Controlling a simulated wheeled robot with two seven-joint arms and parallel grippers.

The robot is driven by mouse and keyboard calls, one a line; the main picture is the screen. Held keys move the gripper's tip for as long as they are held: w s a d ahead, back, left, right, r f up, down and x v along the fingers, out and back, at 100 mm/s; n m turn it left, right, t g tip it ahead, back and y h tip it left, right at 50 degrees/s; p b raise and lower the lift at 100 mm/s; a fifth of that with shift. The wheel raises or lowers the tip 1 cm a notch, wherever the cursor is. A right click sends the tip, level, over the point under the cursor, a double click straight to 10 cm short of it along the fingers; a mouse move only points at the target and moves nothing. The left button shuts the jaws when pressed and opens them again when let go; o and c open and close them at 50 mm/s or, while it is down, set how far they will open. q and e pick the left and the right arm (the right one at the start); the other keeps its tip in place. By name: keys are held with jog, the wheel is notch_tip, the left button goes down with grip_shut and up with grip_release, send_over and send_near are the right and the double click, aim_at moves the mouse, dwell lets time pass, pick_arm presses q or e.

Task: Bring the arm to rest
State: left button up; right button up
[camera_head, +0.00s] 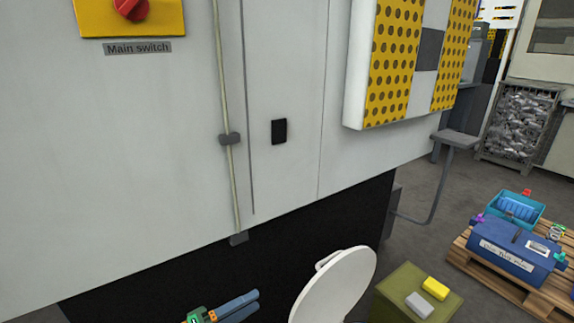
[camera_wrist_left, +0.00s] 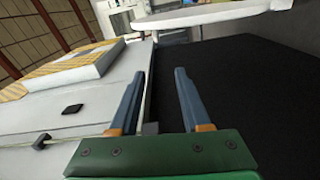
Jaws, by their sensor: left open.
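My left gripper (camera_head: 238,304) shows at the bottom of the head view, low in front of the black lower part of the machine cabinet. In the left wrist view its two blue-grey fingers (camera_wrist_left: 158,95) stand apart with nothing between them. The green gripper body fills the bottom of that view. My right gripper is not in either view.
The grey cabinet (camera_head: 150,150) carries a red main switch (camera_head: 131,8) and a vertical pipe (camera_head: 222,90). A white round disc (camera_head: 335,290) stands right of the gripper. Further right are an olive box (camera_head: 400,290) and a pallet (camera_head: 500,285) with a blue case (camera_head: 510,250).

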pick_arm(q)
jog(key=a+f+t+y, duration=0.2)
jog(key=a+f+y, duration=0.2)
jog(key=f+y, duration=0.55)
jog(key=s+a+f+m+g+y, duration=0.2)
jog(key=s+a+f+g, duration=0.1)
jog(key=s+f, duration=0.7)
jog(key=s+a+f+m+g+y, duration=0.2)
jog(key=s+a+f+m+g, duration=0.15)
jog(key=s+f, duration=0.7)
jog(key=s+f+m+g+y+p, duration=0.1)
jog(key=s+f+m+g, duration=0.3)
jog(key=s, duration=1.3)
notch_tip(320, 180, up, 21)
jog(key=d+n+g+p, duration=0.1)
jog(key=p, duration=2.1)
jog(key=shift+s+f, duration=0.15)
jog(key=shift+s, duration=0.3)
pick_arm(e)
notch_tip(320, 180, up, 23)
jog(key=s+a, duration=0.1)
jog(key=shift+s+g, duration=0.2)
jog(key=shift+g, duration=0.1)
